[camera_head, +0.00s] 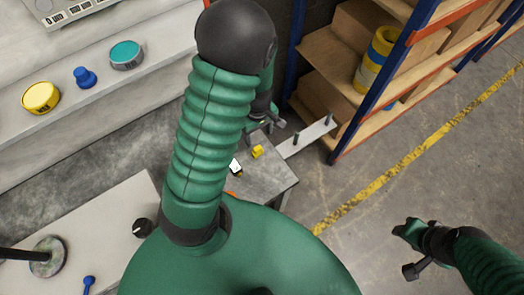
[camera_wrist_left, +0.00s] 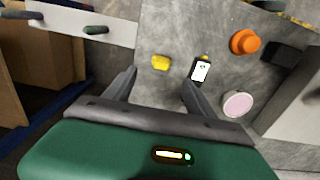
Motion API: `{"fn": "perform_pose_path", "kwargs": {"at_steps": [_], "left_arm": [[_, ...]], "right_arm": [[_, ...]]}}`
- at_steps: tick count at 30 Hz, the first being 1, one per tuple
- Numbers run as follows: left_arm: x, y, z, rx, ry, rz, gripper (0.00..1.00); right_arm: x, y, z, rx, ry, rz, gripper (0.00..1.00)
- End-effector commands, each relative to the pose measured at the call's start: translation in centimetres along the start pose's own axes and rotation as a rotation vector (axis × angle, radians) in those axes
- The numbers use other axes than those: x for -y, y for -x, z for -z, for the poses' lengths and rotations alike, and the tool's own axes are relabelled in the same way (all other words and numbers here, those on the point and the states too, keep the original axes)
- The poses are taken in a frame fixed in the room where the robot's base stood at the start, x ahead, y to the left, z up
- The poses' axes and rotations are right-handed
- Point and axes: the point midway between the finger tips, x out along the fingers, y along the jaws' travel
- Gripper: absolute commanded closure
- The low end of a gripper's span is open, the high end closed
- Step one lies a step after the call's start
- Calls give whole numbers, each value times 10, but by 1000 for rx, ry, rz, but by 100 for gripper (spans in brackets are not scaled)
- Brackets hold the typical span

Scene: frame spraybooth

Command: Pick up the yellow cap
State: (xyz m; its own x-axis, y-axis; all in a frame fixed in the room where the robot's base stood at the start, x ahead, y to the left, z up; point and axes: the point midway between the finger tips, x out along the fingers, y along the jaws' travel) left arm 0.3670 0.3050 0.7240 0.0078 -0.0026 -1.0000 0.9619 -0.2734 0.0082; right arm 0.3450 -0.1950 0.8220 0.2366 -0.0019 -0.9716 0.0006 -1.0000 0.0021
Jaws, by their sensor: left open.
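The small yellow cap (camera_head: 257,151) lies on a grey work surface (camera_head: 276,178), mostly clear of my left arm. It also shows in the left wrist view (camera_wrist_left: 160,62). My left gripper (camera_head: 265,124) is over the far part of this surface, partly hidden behind its own arm. In the left wrist view its two fingers (camera_wrist_left: 160,80) are spread with nothing between them, and the cap appears just beyond the gap between the tips. My right gripper (camera_head: 406,252) is out over the floor at the right, away from the surface; its jaw opening is unclear.
A white phone-like device (camera_wrist_left: 201,71), an orange knob-like piece (camera_wrist_left: 244,42), a pink-topped disc (camera_wrist_left: 237,104) and a dark block (camera_wrist_left: 283,55) are near the cap. A pegged white bar (camera_head: 306,138) adjoins the surface. A shelf rack (camera_head: 372,105) stands behind right.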

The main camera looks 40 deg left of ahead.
Motion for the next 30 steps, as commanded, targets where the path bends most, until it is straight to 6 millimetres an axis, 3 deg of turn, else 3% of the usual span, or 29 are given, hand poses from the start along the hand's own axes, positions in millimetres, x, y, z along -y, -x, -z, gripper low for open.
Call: {"fn": "perform_pose_path", "kwargs": {"at_steps": [1,3,11,18,26,30], "left_arm": [[0,-20,0,3,-1,5,35],[0,-38,0,3,0,5,35],[1,-66,1,0,-3,0,35],[7,-108,4,2,-3,3,35],[7,-112,4,-1,-4,0,35],[7,-112,4,-1,-4,0,52]], "right_arm": [[0,-11,-2,0,0,0,56],[0,-17,-4,0,0,0,56],[0,-26,-6,0,0,0,56],[0,-45,-10,0,-1,0,56],[0,-44,-10,0,-1,0,56],[0,-44,-10,0,-1,0,56]]}}
